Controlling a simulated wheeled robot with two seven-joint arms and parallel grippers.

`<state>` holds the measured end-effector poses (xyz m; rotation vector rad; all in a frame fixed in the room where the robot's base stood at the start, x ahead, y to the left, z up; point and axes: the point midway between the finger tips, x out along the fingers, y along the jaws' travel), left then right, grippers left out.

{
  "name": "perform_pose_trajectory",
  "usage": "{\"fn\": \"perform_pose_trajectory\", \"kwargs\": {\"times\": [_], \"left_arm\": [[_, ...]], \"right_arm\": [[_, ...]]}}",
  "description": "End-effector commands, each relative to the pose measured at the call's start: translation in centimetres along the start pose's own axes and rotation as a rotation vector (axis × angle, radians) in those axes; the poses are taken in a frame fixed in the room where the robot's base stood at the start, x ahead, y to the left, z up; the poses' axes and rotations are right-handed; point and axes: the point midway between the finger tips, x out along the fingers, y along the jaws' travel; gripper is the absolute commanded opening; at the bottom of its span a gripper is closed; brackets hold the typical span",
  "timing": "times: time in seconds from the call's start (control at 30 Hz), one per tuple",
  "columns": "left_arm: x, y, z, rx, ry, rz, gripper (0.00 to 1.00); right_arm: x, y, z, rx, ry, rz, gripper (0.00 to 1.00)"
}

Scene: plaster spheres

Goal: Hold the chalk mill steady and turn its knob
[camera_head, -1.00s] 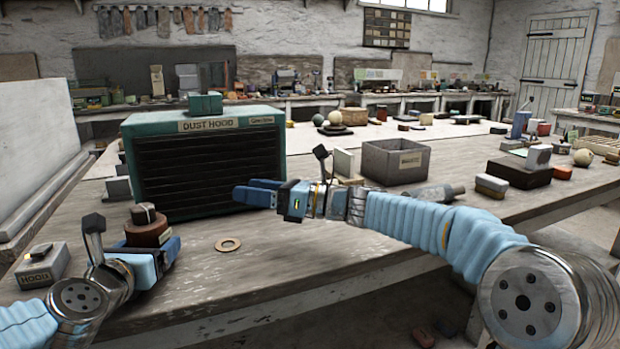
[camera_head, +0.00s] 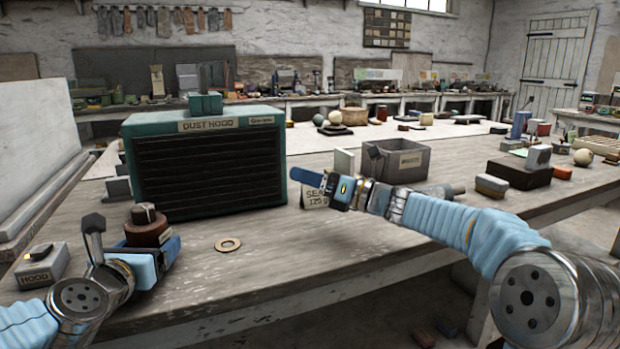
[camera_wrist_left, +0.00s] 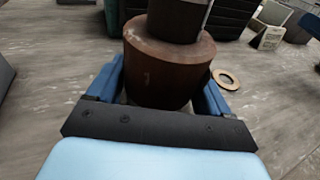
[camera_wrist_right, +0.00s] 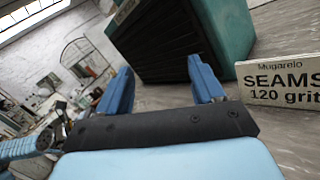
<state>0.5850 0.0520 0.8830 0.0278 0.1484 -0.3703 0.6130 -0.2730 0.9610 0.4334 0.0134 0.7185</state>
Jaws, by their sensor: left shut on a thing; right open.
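The chalk mill (camera_head: 148,234) is a reddish-brown round body standing upright at the left front of the table, with a dark knob (camera_head: 143,213) on top. In the left wrist view the mill body (camera_wrist_left: 160,75) sits between both blue fingers, and the knob (camera_wrist_left: 178,18) is cut off by the top edge. My left gripper (camera_head: 165,250) is shut on the mill body. My right gripper (camera_head: 312,180) is open and empty, in front of the dust hood's right end and well to the right of the mill. In the right wrist view its fingers (camera_wrist_right: 163,85) have nothing between them.
A teal dust hood (camera_head: 205,165) stands behind the mill. A flat ring (camera_head: 228,244) lies right of the mill, and a small grey hood switch box (camera_head: 41,266) is at left. A "SEAMS 120 grit" block (camera_wrist_right: 285,80) is beside my right gripper. A grey bin (camera_head: 397,163) stands farther right.

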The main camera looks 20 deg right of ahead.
Motion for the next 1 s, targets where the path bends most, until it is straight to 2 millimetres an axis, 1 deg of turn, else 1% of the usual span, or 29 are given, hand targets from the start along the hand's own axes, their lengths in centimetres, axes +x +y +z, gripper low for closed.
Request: {"fn": "perform_pose_trajectory", "kwargs": {"times": [0.3, 0.37, 0.47, 0.57, 0.77, 0.8, 0.97, 1.0], "left_arm": [[0.0, 0.0, 0.0, 0.000, 0.000, 0.000, 0.53], [0.0, 0.0, 0.0, 0.000, 0.000, 0.000, 0.53], [0.0, 0.0, 0.0, 0.000, 0.000, 0.000, 0.53], [0.0, 0.0, 0.0, 0.000, 0.000, 0.000, 0.53], [0.0, 0.0, 0.0, 0.000, -0.001, 0.000, 0.53], [0.0, 0.0, 0.0, 0.000, -0.001, 0.000, 0.53], [0.0, 0.0, 0.0, 0.000, -0.001, 0.000, 0.53], [0.0, 0.0, 0.0, 0.000, -0.001, 0.000, 0.53]], "right_arm": [[0.1, 0.1, -0.1, 0.015, 0.002, 0.004, 0.66], [0.3, 0.4, -0.2, 0.054, 0.007, 0.012, 0.66], [1.0, 1.2, -0.6, 0.190, 0.025, 0.036, 0.66], [2.0, 2.6, -1.4, 0.414, 0.063, 0.067, 0.66], [4.3, 6.1, -3.2, 0.972, 0.188, 0.110, 0.66], [4.7, 6.8, -3.6, 1.085, 0.220, 0.111, 0.66], [6.2, 9.7, -5.2, 1.529, 0.355, 0.081, 0.66], [6.5, 10.4, -5.6, 1.640, 0.391, 0.066, 0.66]]}}
